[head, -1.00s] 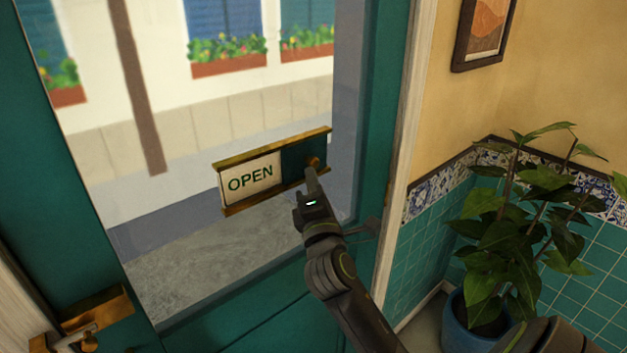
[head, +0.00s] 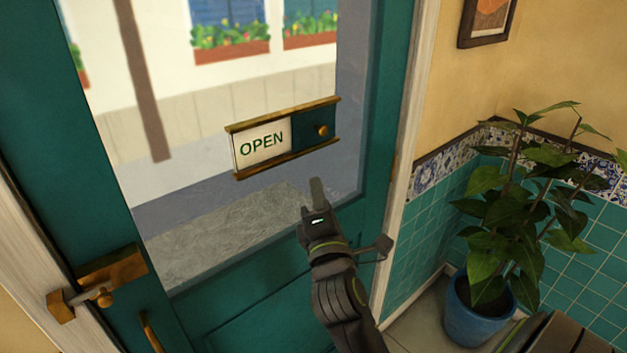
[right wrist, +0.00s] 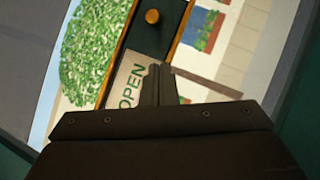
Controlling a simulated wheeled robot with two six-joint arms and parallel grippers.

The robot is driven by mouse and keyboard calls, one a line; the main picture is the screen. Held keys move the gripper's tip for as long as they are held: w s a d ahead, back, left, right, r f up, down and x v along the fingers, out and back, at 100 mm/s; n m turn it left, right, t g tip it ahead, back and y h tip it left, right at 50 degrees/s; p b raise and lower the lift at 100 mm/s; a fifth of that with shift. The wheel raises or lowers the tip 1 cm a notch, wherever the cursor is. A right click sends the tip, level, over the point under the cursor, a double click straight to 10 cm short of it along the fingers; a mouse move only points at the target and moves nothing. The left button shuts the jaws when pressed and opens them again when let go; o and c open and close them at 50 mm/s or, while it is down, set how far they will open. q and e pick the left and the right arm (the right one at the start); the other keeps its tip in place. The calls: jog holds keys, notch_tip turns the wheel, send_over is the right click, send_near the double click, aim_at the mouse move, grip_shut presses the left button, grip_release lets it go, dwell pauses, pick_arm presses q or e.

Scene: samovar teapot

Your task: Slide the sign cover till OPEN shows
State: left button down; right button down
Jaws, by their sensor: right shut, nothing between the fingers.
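The sign hangs on the glass of the teal door, with brass rails (head: 290,168) above and below. Its white OPEN panel (head: 262,144) shows in full on the left. The dark teal cover (head: 305,126) sits at the right end of the rails, with a round brass knob (head: 322,131) on it. My right gripper (head: 317,186) is shut and empty, below the knob and apart from it. In the right wrist view the cover (right wrist: 150,38), its knob (right wrist: 152,16) and the word OPEN (right wrist: 131,85) show beyond the shut fingers (right wrist: 157,80). My left gripper is not in view.
A brass latch (head: 110,275) is on the door's left side. A potted plant (head: 478,312) stands on the floor at the right by the tiled wall. A framed picture (head: 487,20) hangs above. The space before the glass is clear.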

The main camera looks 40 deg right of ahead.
jog(key=v, duration=0.3)
jog(key=shift+a+r, duration=0.15)
jog(key=shift+a, duration=0.1)
dwell(0.4)
